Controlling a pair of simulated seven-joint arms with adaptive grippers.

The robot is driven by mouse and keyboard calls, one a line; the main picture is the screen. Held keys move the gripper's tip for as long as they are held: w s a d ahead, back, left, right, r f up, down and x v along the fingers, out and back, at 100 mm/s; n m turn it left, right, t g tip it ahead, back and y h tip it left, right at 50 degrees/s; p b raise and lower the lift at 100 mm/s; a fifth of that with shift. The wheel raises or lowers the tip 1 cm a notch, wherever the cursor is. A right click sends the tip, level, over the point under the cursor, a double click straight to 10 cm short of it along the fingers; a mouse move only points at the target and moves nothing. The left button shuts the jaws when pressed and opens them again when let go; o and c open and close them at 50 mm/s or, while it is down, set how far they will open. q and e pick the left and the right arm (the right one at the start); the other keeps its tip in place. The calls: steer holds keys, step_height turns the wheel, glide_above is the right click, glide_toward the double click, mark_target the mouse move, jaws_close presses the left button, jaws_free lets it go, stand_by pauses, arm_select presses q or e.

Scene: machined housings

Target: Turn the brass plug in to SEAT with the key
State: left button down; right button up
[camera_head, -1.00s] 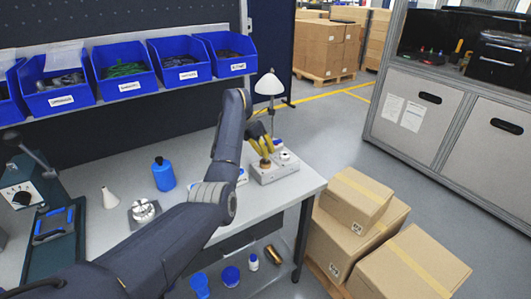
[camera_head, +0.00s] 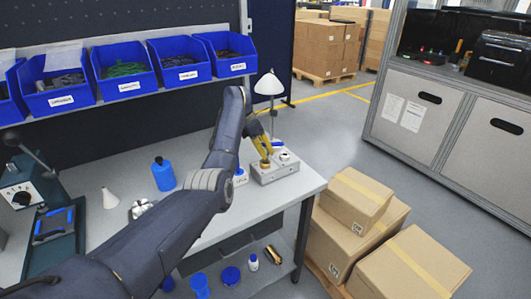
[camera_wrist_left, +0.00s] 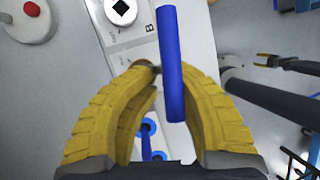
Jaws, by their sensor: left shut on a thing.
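My left gripper (camera_head: 262,146) has yellow fingers and stands over the pale housing (camera_head: 278,171) at the bench's right end. In the left wrist view the fingers (camera_wrist_left: 168,72) are closed around the key, whose blue bar handle (camera_wrist_left: 172,62) sticks out across them. A grey bit of the key shows by the left fingertip. A small brass-coloured spot (camera_head: 265,163) shows under the gripper, probably the plug; whether the key sits in it is hidden. The housing (camera_wrist_left: 138,50) shows a letter B and a black diamond mark. A small forked yellow-and-dark gripper (camera_wrist_left: 262,62), apparently my right one, hangs open at right.
A white lamp (camera_head: 269,86) stands behind the housing. A blue bottle (camera_head: 163,174) and a white cone (camera_head: 109,198) stand farther left. Blue bins (camera_head: 178,62) hang above the bench. Cardboard boxes (camera_head: 352,215) are stacked right of the bench edge.

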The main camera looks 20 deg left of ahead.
arm_select(q)
steer(key=shift+d, duration=0.2)
steer(key=shift+m+g, duration=0.5)
steer(key=shift+m, duration=0.9)
steer(key=c, duration=1.4)
jaws_free()
steer(key=shift+a+r, duration=0.1)
steer(key=shift+a, duration=0.05)
